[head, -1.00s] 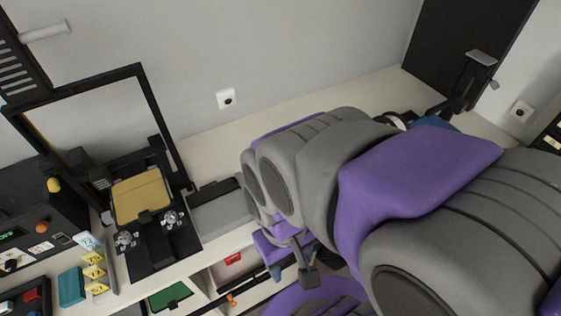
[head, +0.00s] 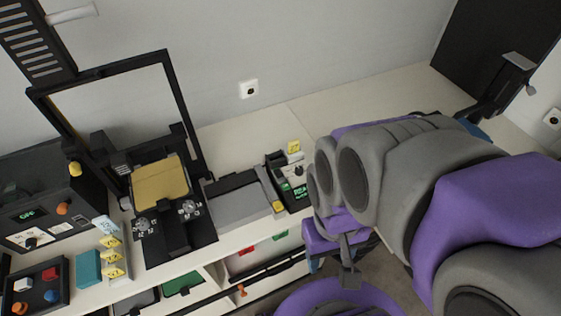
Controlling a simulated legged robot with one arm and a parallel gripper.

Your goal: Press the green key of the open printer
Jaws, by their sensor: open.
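The open printer (head: 172,75) is a tall black frame at the left of the counter, with a gold plate (head: 160,184) on a black base. Two silver dials with white marks sit on its front. I cannot make out a green key on it. A small black device (head: 283,203) to its right has a green lit patch and a dial; whether the patch is a key I cannot tell. My gripper (head: 332,268) is open and empty, right of the printer and in front of the counter edge. My arm hides part of the counter.
A dark box (head: 42,210) with a green display and knobs stands left of the printer. A grey flat device (head: 240,206) sits right of the printer. Shelves open below the counter.

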